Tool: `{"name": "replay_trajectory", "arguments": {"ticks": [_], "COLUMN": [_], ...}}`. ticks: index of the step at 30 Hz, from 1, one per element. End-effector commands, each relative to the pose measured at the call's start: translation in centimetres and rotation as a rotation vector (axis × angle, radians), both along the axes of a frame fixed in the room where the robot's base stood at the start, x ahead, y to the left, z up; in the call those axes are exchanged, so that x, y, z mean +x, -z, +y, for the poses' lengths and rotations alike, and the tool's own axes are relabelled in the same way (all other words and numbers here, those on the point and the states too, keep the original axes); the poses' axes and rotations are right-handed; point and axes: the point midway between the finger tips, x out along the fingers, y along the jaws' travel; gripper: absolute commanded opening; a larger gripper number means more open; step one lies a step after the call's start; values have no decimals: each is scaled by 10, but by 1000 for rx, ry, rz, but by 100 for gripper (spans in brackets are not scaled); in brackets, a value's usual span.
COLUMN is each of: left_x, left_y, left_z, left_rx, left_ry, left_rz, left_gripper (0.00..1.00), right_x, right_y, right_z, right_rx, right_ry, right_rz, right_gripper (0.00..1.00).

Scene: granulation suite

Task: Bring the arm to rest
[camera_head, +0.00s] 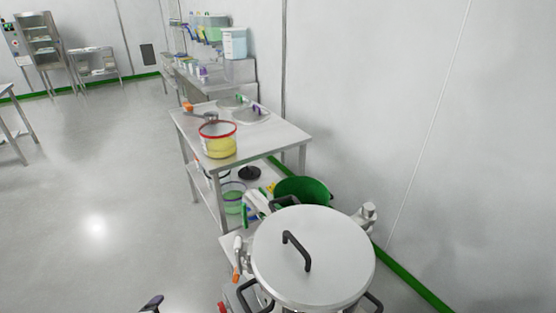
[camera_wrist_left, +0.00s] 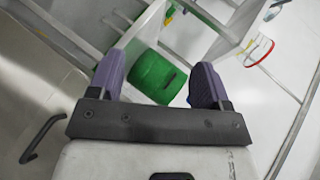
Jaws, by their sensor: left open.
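The task names only the arm. In the left wrist view my left gripper (camera_wrist_left: 159,75) has its two purple fingers spread apart with nothing between them. A green container (camera_wrist_left: 158,82) shows beyond the fingers, and I see no contact with it. In the head view only a small dark tip (camera_head: 152,303), probably part of my left gripper, shows at the bottom edge, left of the steel vessel. My right gripper is in neither view.
A lidded steel vessel (camera_head: 335,245) with black handles stands close in front. Behind it are a green bucket (camera_head: 303,190) and a steel table (camera_head: 280,136) bearing a red-rimmed tub of yellow material (camera_head: 218,143). The wall (camera_head: 400,100) bounds the right; open floor (camera_head: 90,190) lies left.

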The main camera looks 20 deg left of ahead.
Motion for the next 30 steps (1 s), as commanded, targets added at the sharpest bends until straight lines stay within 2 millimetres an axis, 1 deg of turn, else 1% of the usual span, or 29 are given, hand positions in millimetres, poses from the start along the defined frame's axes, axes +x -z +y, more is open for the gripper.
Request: {"name": "replay_trajectory", "arguments": {"ticks": [1,4,7,8,11,13,14,15,18,21,23,24,26,27,28,30], "left_x": [0,-5,-17,-22,-45,-66,-76,-89,-117,-138,-148,-156,-168,-179,-187,-206], "left_y": [-7,-19,-33,-38,-53,-67,-74,-83,-106,-130,-145,-155,-168,-176,-179,-175], "left_z": [-4,-15,-36,-45,-79,-107,-121,-138,-176,-209,-227,-238,-253,-262,-269,-280], "left_rx": [-32,-109,-198,-225,-322,-390,-419,-456,-537,-619,-674,-708,-757,-787,-809,-839], "left_ry": [-74,-229,-371,-410,-524,-583,-601,-617,-621,-589,-562,-549,-539,-541,-548,-581], "left_rz": [16,59,109,129,202,263,291,327,395,423,423,424,429,439,453,508], "left_gripper": [72,72,72,72,72,72,72,72,72,72,72,72,72,72,72,72], "right_x": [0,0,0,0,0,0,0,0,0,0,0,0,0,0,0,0], "right_y": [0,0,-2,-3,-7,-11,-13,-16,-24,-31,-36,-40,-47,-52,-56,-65], "right_z": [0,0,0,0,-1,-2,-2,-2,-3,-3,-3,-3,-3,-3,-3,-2], "right_rx": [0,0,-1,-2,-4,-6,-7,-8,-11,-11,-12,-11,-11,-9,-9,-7], "right_ry": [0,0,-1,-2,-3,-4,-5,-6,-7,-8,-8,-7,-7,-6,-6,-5], "right_rz": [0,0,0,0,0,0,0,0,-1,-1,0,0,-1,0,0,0], "right_gripper": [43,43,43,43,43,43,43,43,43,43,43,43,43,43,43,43]}}
